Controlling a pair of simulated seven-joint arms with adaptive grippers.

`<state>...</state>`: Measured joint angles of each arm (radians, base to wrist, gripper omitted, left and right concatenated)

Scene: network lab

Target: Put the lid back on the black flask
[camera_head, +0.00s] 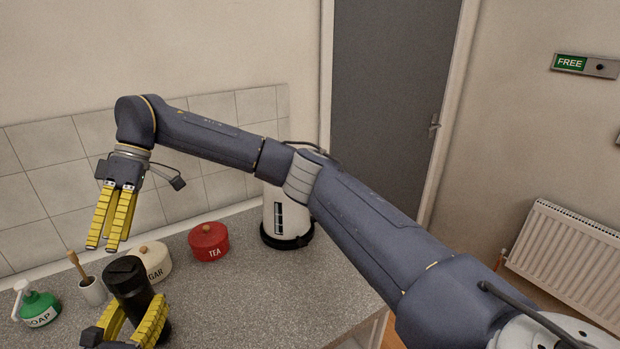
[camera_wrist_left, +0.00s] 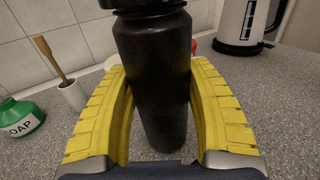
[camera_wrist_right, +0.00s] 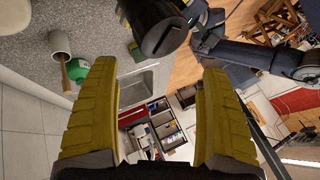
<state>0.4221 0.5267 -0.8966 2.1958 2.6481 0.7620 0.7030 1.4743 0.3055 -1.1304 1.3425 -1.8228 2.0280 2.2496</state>
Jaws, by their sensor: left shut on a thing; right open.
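The black flask (camera_head: 137,299) stands upright on the grey counter at the lower left of the head view. My left gripper (camera_head: 140,310) is shut around its body; the left wrist view shows a yellow finger on each side of the flask (camera_wrist_left: 155,85). A dark, slightly wider lid (camera_head: 124,268) sits at the flask's top, and its slotted top face (camera_wrist_right: 163,38) shows in the right wrist view. I cannot tell how firmly it is seated. My right gripper (camera_head: 104,247) is open and empty, pointing down, above and behind the flask to the left.
Behind the flask are the cream sugar pot (camera_head: 155,262) and red tea pot (camera_head: 208,242). A white holder (camera_head: 93,291) with a wooden-handled brush and a green soap bottle (camera_head: 40,309) stand to the left. A white kettle (camera_head: 286,216) stands further right. The counter's middle is clear.

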